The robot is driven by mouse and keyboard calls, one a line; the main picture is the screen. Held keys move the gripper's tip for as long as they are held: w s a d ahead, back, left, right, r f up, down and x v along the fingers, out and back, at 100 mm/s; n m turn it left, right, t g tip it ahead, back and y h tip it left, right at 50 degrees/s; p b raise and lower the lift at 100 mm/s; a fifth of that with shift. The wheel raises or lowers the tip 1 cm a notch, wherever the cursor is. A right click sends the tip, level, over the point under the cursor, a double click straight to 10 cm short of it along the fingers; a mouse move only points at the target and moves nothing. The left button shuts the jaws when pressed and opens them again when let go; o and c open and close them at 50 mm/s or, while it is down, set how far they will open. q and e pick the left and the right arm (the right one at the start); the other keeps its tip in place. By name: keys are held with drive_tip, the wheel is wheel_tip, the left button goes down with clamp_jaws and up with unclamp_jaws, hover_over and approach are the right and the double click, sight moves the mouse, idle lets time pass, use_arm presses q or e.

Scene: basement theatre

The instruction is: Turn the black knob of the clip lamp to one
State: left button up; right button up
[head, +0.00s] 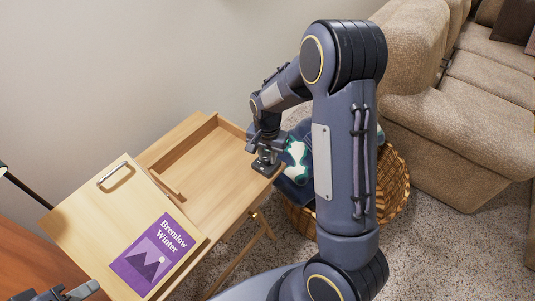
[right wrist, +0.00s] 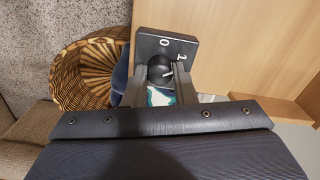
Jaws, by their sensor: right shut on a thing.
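The black knob (right wrist: 160,69) of the clip lamp is round with a white pointer mark. It sits on a dark lamp body (right wrist: 150,40) marked 0 and 1, at the edge of the wooden desk. The pointer mark lies on the knob's right side, roughly toward the 1 side; its exact angle is hard to tell. My right gripper (right wrist: 160,82) is shut on the knob, one finger on each side. In the head view my right gripper (head: 264,166) is at the desk's right corner and hides the knob. My left gripper (head: 65,293) is partly cut off at the bottom left.
The wooden desk (head: 215,158) has a raised rim and a tilted board (head: 88,212) bearing a purple book (head: 152,256). A wicker basket (head: 393,185) with blue cloth (head: 297,190) stands beside the desk. A beige sofa (head: 440,135) is at right.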

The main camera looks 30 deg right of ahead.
sight(267, 157)
idle(0.3)
drive_tip(key=o, duration=1)
drive_tip(key=shift+r, duration=0.1)
wheel_tip(267, 157, up, 8)
drive_tip(key=shift+f+p, duration=0.15)
drive_tip(key=shift+p, duration=0.35)
